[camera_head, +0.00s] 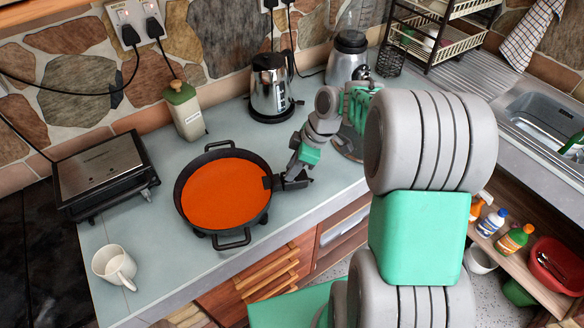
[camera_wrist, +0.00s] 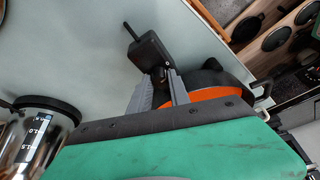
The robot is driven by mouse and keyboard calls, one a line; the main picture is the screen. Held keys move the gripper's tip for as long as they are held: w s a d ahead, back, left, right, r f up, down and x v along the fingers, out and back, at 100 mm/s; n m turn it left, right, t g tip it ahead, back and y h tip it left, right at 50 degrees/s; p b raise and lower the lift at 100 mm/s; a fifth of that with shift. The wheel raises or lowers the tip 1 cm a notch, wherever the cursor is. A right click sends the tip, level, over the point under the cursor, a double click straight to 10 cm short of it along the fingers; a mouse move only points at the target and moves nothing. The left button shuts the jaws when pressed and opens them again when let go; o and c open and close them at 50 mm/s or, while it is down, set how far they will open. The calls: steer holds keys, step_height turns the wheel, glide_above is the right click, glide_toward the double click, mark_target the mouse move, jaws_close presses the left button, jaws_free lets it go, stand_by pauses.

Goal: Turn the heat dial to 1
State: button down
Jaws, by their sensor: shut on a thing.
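The electric pan (camera_head: 226,190), black-rimmed with an orange inside, stands on the grey-blue counter. In the wrist view part of its orange surface (camera_wrist: 208,94) shows beyond my fingers. A black control block (camera_head: 270,183) sits at the pan's right side; the wrist view shows a black block (camera_wrist: 150,52) just past my fingertips. My gripper (camera_head: 283,182) is at this block, with its fingers (camera_wrist: 162,85) closed around a small dark part that appears to be the heat dial. The dial is mostly hidden between the fingers, and its markings and setting cannot be read.
A steel kettle (camera_head: 272,85) stands behind my gripper, with a blender (camera_head: 347,58) to its right. A green-topped bottle (camera_head: 185,112) is behind the pan. A grill (camera_head: 103,172) and white mug (camera_head: 114,265) are to the left. The counter's front edge runs close to the pan.

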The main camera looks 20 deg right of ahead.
steer(key=shift+m, duration=0.3)
steer(key=m+t+b, duration=0.1)
steer(key=m, duration=0.2)
steer(key=shift+s+a+h+b, duration=0.1)
steer(key=shift+h+b, duration=0.3)
steer(key=shift+m+t+h+b, duration=0.5)
steer(key=shift+m+b, duration=0.05)
steer(key=shift+m, duration=1.55)
steer(key=c, duration=1.2)
jaws_free()
steer(key=shift+c, duration=0.2)
steer(key=b+v, duration=0.1)
steer(key=v, duration=0.7)
